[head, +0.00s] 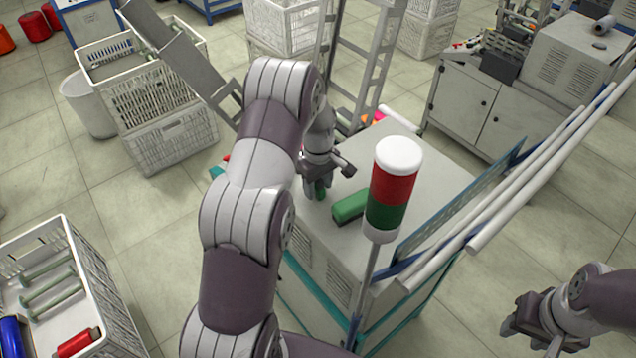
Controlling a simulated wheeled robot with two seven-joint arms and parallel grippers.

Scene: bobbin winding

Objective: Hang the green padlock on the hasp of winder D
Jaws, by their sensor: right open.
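My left gripper (318,188) points down over the grey top of a cabinet-like machine (408,168) in the middle of the head view. It is shut on a small green thing, which looks like the green padlock (320,194); only a little of it shows between the fingertips. Its shackle cannot be made out. My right gripper (522,322) is open and empty at the lower right, out over the floor. No hasp can be made out, and I can read no letter marking winder D.
A green block (350,206) lies just right of my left gripper. A red and green signal lamp (392,190) on a pole stands in front of the machine. Long white rods (520,180) run along its right side. White crates (170,130) stand at the left.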

